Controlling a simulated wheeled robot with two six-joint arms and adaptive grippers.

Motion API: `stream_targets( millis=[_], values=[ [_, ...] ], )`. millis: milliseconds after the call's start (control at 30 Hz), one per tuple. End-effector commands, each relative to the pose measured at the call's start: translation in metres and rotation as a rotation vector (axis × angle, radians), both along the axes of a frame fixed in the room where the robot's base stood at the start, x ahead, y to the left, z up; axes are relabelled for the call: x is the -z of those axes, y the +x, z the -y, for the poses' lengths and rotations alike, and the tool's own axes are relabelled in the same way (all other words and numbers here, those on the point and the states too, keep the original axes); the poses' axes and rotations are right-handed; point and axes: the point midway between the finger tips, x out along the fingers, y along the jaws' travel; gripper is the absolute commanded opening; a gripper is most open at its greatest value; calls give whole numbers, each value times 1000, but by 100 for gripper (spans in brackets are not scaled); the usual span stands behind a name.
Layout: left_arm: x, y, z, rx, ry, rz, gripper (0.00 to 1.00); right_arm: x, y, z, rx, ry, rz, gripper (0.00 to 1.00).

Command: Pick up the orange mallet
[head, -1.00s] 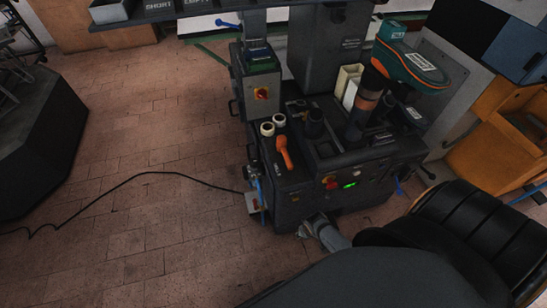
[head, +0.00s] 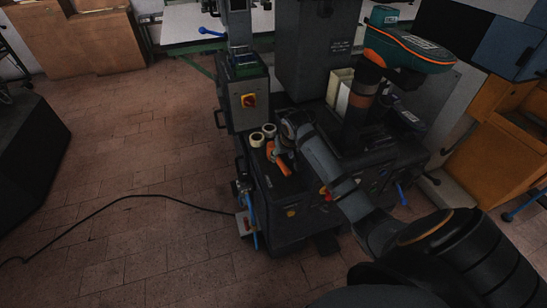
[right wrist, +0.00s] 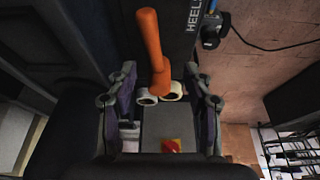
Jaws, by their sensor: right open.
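The orange mallet (head: 285,167) lies on the top of the dark press, near its left front edge. In the right wrist view the mallet (right wrist: 150,38) shows its long orange shaft, running up from between the jaws toward the top edge. My right gripper (head: 276,150) is right at the mallet, partly hiding it in the head view. In the right wrist view its two fingers (right wrist: 163,92) are wide apart, one on each side of the mallet's lower end, with nothing gripped. I cannot tell the exact height gap. My left gripper is not in view.
Two white rolls (head: 257,139) stand beside the mallet. A grey switch box (head: 247,103) with a red and yellow knob is behind them. A black cable (head: 120,198) crosses the open brick floor at left.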

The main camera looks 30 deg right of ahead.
Motion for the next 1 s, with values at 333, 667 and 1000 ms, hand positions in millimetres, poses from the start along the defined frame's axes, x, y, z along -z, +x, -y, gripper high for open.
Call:
stream_targets(
  millis=[333,667,1000],
  values=[
    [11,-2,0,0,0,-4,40,47,18,3,-2,2,-2,51],
    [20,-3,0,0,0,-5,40,75,32,3,-1,3,-2,51],
    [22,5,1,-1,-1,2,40,100,41,3,-3,7,-6,51]
  ],
)
